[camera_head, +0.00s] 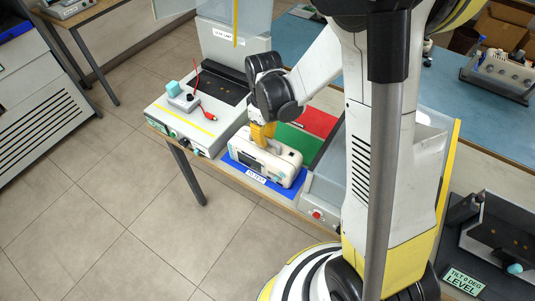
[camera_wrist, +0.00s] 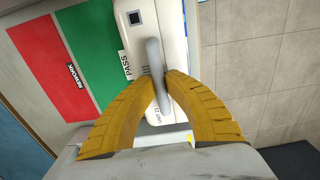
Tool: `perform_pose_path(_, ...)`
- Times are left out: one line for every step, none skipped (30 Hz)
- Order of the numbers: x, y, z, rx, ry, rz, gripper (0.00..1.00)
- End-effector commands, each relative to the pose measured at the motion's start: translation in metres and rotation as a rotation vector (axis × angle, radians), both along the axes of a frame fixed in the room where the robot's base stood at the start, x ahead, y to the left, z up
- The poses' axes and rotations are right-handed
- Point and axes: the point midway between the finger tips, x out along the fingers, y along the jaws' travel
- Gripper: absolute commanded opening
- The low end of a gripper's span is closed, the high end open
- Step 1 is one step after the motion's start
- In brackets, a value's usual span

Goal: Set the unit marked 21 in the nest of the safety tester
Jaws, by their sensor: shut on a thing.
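A white unit (camera_head: 284,168) with a dark screen sits on the blue TO TEST area (camera_head: 232,172) at the table's front edge. My gripper (camera_head: 262,136) is above it with yellow fingers pointing down. In the wrist view my gripper (camera_wrist: 160,78) is shut on the unit's grey handle (camera_wrist: 153,52), with a finger on each side. The bench device at left, apparently the safety tester (camera_head: 180,128), has a dark nest (camera_head: 224,86) that looks empty, under a raised clear cover.
A teal block, a small black-knobbed box and a red lead (camera_head: 210,117) lie on the device's left part. Green (camera_head: 298,143) and red (camera_head: 316,121) areas lie behind the unit. A grey box with a red button (camera_head: 316,213) stands close at right.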

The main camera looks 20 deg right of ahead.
Motion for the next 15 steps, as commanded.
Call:
perform_pose_path(0.0, 0.0, 0.0, 0.0, 0.0, 0.0, 0.0)
perform_pose_path(0.0, 0.0, 0.001, 0.0, 0.0, 0.0, 0.0)
perform_pose_path(0.0, 0.0, 0.002, 0.0, 0.0, 0.0, 0.0)
perform_pose_path(0.0, 0.0, 0.003, 0.0, 0.0, 0.0, 0.0)
perform_pose_path(0.0, 0.0, 0.005, 0.0, 0.0, 0.0, 0.0)
perform_pose_path(0.0, 0.0, 0.007, 0.0, 0.0, 0.0, 0.0)
perform_pose_path(0.0, 0.0, 0.009, 0.0, 0.0, 0.0, 0.0)
perform_pose_path(0.0, 0.0, 0.011, 0.0, 0.0, 0.0, 0.0)
perform_pose_path(0.0, 0.0, 0.013, 0.0, 0.0, 0.0, 0.0)
perform_pose_path(0.0, 0.0, 0.015, 0.0, 0.0, 0.0, 0.0)
perform_pose_path(0.0, 0.0, 0.016, 0.0, 0.0, 0.0, 0.0)
perform_pose_path(0.0, 0.0, 0.019, 0.0, 0.0, 0.0, 0.0)
perform_pose_path(0.0, 0.0, 0.02, 0.0, 0.0, 0.0, 0.0)
perform_pose_path(0.0, 0.0, 0.022, 0.0, 0.0, 0.0, 0.0)
perform_pose_path(0.0, 0.0, 0.024, 0.0, 0.0, 0.0, 0.0)
